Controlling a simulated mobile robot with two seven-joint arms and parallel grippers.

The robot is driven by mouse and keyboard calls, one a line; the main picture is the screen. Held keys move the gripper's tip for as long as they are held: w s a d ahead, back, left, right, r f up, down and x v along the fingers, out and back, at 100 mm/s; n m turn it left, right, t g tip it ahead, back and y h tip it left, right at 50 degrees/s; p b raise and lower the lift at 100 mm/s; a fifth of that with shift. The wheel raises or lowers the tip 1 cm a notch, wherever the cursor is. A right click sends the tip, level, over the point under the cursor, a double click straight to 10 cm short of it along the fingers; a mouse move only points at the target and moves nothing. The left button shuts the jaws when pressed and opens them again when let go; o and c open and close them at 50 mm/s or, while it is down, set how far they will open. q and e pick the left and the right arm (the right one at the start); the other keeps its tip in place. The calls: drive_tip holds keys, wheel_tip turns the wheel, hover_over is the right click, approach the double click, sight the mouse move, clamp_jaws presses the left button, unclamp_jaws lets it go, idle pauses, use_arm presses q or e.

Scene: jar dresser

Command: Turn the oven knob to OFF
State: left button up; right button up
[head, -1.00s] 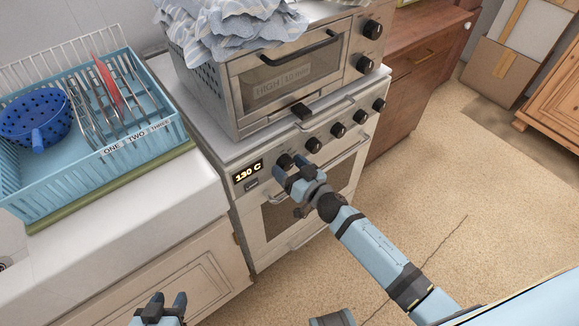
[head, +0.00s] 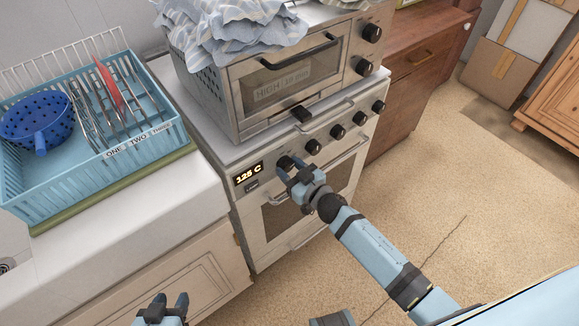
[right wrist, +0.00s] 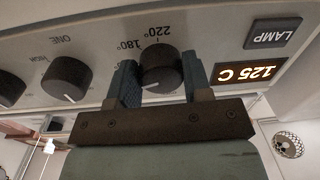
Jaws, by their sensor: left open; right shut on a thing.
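The oven knob (right wrist: 161,72) is black and round, with 180° and 220° marks beside it in the right wrist view. My right gripper (right wrist: 160,85) is shut on this knob, one finger on each side. In the head view the right gripper (head: 291,172) is at the left end of the knob row and partly hides the knob. The oven display (head: 249,173) beside it reads 125 C, also upside down in the right wrist view (right wrist: 247,75). My left gripper (head: 166,307) is open and empty at the bottom, in front of the cabinet.
A toaster oven (head: 295,80) with a cloth (head: 230,25) on top stands on the stove. Other black knobs (head: 338,132) line the panel to the right. A blue dish rack (head: 95,150) stands on the left counter. The floor to the right is mostly clear.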

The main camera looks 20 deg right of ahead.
drive_tip(key=n, duration=0.3)
drive_tip(key=shift+r+n+p, duration=0.1)
drive_tip(key=shift+n+p, duration=0.2)
drive_tip(key=shift+n, duration=0.1)
drive_tip(key=n, duration=0.7)
drive_tip(key=shift+d+n, duration=0.1)
drive_tip(key=shift+n, duration=0.2)
drive_tip(key=shift+r+n+h, duration=0.1)
drive_tip(key=shift+n+h, duration=0.2)
drive_tip(key=shift+n, duration=1.1)
drive_tip(key=shift+b, duration=0.3)
drive_tip(key=o, duration=0.9)
drive_tip(key=shift+s, duration=0.1)
